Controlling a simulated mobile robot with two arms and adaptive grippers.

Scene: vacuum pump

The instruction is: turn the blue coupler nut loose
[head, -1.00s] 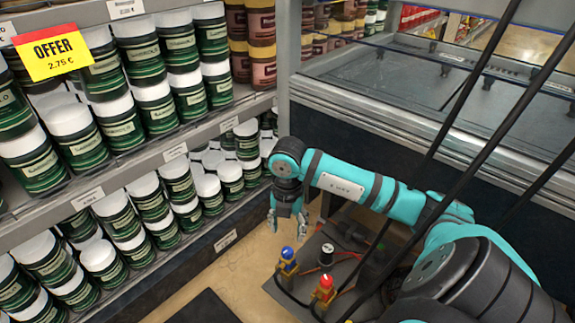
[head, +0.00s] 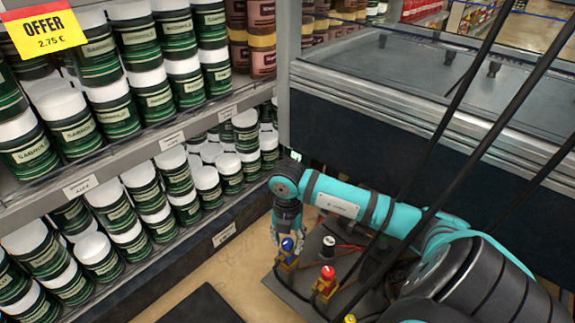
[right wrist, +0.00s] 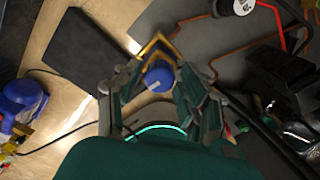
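The blue coupler nut (head: 287,244) sits on a yellow fitting at the left part of the dark grey board. In the right wrist view the blue nut (right wrist: 158,78) shows between the two fingers, with the yellow fitting around its far side. My right gripper (head: 288,237) points down just above and behind the nut in the head view. In the right wrist view my right gripper (right wrist: 158,84) is open, its fingers spread on either side of the nut with gaps visible. My left gripper is not in view.
A red nut (head: 327,272) on a yellow fitting stands beside the blue one. A black cylinder with a white top (head: 328,241) is behind. Cables run over the board. Shelves of green jars (head: 110,205) stand left; a freezer (head: 430,110) stands behind.

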